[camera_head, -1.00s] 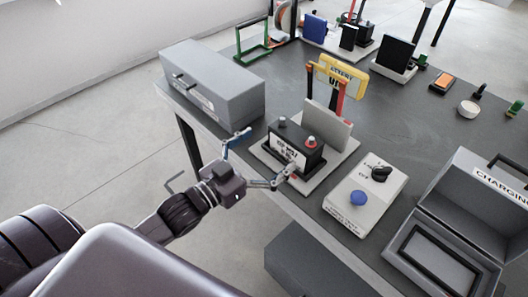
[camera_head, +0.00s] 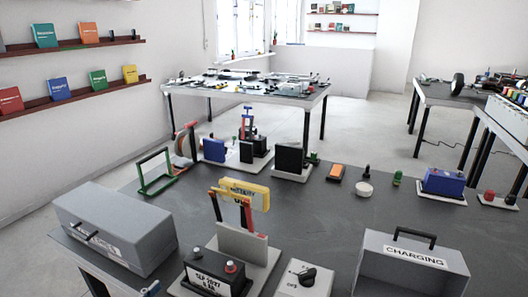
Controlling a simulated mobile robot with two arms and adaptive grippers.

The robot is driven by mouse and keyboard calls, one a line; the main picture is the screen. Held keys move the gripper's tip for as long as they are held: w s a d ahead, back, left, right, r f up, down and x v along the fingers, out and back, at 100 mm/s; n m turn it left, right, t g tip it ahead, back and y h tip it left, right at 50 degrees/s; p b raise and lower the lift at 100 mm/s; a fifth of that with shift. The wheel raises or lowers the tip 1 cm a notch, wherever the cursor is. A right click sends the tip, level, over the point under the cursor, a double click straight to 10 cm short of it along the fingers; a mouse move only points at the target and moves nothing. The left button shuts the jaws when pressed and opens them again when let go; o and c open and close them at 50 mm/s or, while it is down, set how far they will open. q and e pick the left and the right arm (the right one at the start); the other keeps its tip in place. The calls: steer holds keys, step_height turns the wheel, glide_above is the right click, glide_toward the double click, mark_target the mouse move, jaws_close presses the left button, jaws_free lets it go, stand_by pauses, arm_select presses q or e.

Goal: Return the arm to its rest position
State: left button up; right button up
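Only a small blue-and-grey fingertip of my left gripper (camera_head: 150,288) shows at the bottom edge, in front of the table and left of the black battery box (camera_head: 214,274). The rest of that gripper and its arm are below the picture, so its opening is hidden. My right gripper is not in view. The battery box stands on a light base in front of a grey upright plate with a yellow sign (camera_head: 246,190).
The dark table (camera_head: 330,205) holds a closed grey case (camera_head: 118,228) at left and an open grey case marked CHARGING (camera_head: 412,262) at right. A white switch box (camera_head: 303,281) sits between. Farther tables and wall shelves stand behind, with open floor (camera_head: 375,140) between.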

arm_select(q)
steer(key=s+f+n+g+y, duration=0.2)
steer(key=s+f+g+y, duration=0.3)
steer(key=s+f+g, duration=1.25)
steer(key=s+f+t, duration=0.2)
steer(key=f, duration=1)
steer(key=s+f+t, duration=0.1)
steer(key=s+f, duration=0.1)
steer(key=f, duration=1.1)
steer(key=s+a+f, duration=0.2)
steer(key=s+f, duration=1.4)
steer(key=s, duration=0.1)
steer(key=shift+s+m+g, duration=0.4)
steer(key=shift+g, duration=0.05)
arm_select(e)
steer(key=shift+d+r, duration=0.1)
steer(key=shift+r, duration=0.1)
arm_select(q)
steer(key=shift+a+f, duration=0.1)
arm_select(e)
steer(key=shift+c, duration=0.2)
